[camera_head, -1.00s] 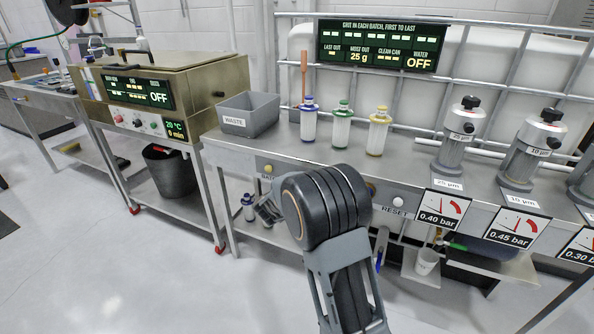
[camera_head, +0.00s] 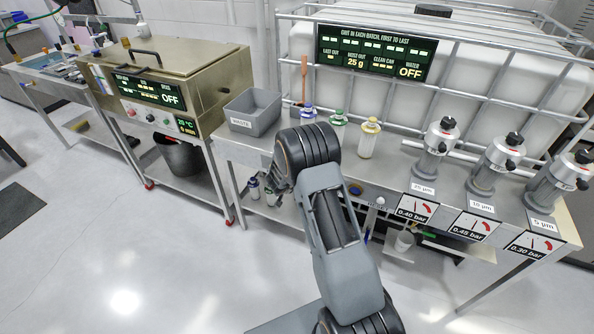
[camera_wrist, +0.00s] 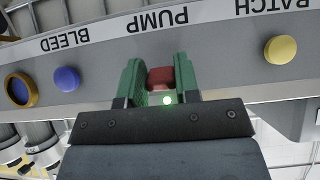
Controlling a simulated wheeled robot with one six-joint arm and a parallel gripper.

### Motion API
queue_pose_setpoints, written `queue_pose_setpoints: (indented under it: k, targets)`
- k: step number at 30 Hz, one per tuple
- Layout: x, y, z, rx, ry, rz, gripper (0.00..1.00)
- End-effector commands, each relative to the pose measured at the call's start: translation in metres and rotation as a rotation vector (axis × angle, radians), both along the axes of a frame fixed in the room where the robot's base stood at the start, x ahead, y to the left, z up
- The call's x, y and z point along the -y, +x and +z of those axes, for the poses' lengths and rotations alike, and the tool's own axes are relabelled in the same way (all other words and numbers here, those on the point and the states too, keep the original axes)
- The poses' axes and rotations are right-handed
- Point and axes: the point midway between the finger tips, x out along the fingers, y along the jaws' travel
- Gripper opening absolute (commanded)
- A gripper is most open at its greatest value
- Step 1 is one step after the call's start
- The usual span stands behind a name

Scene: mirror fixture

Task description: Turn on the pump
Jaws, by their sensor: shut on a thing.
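In the wrist view, upside down, a grey panel edge bears the label PUMP (camera_wrist: 168,19). A red pump control (camera_wrist: 160,76) sits near that label. My gripper (camera_wrist: 159,84) has its green fingers on either side of the red control and is shut on it. A small green light glows between the fingers. In the head view my dark arm hides the gripper and the pump control. The display board (camera_head: 374,55) over the bench reads WATER OFF.
A yellow button (camera_wrist: 280,49) is by the BATCH label, and a blue button (camera_wrist: 66,79) and a yellow-ringed dark one (camera_wrist: 19,89) are on the other side. The bench holds a grey waste bin (camera_head: 254,112), bottles and filter housings (camera_head: 436,145) with gauges.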

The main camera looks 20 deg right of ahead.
Motion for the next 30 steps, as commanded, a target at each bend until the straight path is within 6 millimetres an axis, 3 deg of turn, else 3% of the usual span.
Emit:
queue_pose_setpoints:
  k: [18, 19, 27, 30]
  targets:
    - [0.0003, -0.0008, -0.0012, -0.021, 0.021, -0.002, 0.06]
    - [0.0003, -0.0008, -0.0012, -0.021, 0.021, -0.002, 0.31]
    - [-0.0002, -0.0002, -0.0003, -0.019, 0.019, 0.001, 0.55]
    - [-0.0004, 0.0001, -0.0001, -0.019, 0.019, 0.001, 0.55]
